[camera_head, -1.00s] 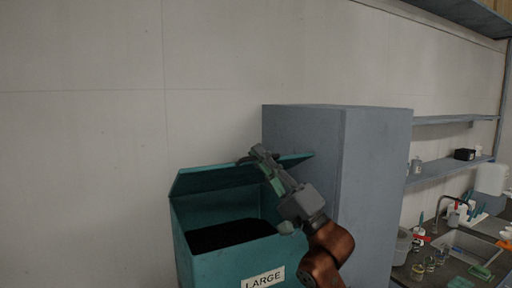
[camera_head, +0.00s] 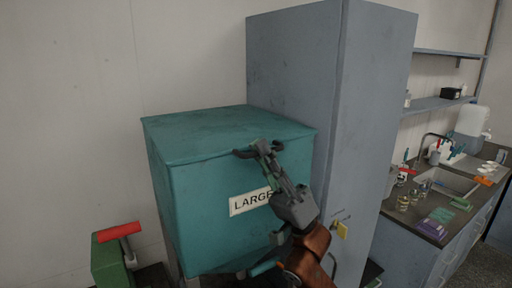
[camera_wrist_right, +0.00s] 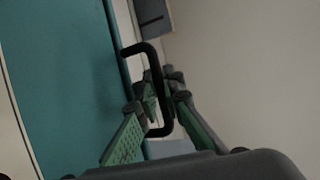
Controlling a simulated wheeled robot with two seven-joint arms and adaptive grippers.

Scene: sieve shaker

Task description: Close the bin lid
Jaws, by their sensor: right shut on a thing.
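The teal bin (camera_head: 205,225) stands against the wall, with a white "LARGE" label (camera_head: 250,201) on its front. Its lid (camera_head: 225,130) lies down flat over the top, and the dark inside is hidden. A dark handle (camera_head: 242,153) is at the lid's front edge; the right wrist view shows it as a black bent bar (camera_wrist_right: 157,70). My right gripper (camera_head: 259,149) is at that front edge, its two fingers on either side of the bar and shut on it; the fingers also show in the right wrist view (camera_wrist_right: 159,88). My left gripper is not in view.
A tall grey-blue cabinet (camera_head: 295,70) stands close at the right of the bin. A counter with a sink (camera_head: 445,181) and glassware is farther right.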

